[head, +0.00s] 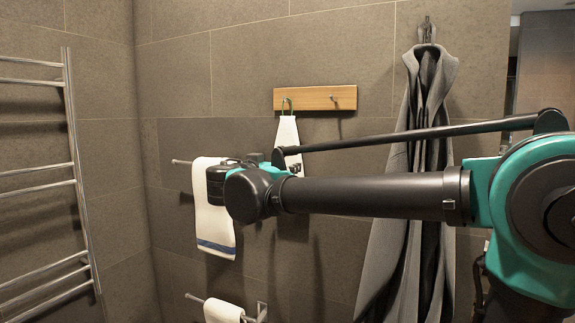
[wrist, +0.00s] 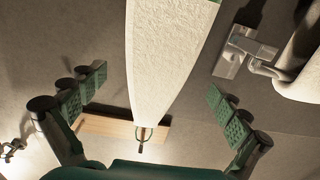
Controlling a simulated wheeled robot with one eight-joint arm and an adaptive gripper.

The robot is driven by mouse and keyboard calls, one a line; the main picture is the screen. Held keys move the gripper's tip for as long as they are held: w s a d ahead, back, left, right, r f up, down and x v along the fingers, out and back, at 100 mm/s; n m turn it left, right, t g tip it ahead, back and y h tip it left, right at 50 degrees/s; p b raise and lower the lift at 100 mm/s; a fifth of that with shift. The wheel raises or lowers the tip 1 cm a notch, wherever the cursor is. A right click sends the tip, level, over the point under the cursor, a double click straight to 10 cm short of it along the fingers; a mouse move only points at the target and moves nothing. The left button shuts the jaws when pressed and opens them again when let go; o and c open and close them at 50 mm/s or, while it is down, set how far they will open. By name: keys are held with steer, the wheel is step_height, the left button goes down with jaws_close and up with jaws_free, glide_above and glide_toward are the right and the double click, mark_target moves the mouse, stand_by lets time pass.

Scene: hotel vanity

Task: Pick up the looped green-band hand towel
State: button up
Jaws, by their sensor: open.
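The looped hand towel (head: 288,132) is white and hangs by a green loop from the left peg of a wooden board. My arm hides its lower part in the head view. In the wrist view the towel (wrist: 165,60) runs down the middle toward the board, with a strip of green at the top edge. My gripper (wrist: 160,106) is open, with one finger on each side of the towel and visible gaps to both. In the head view my gripper (head: 282,162) is partly hidden behind my arm, in front of the towel.
The wooden board (head: 316,98) has an empty right peg. A blue-band white towel (head: 213,222) hangs on a rail to the left, with another white towel (head: 222,312) below. A grey robe (head: 385,245) hangs at right. A chrome towel rack (head: 75,150) stands far left.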

steer(key=x, duration=0.6)
steer(key=shift+w, duration=0.3)
steer(key=shift+d+r, duration=0.1)
steer(key=shift+r, duration=0.05)
steer(key=shift+c, duration=0.2)
steer(key=c, duration=1)
steer(key=shift+o, duration=0.2)
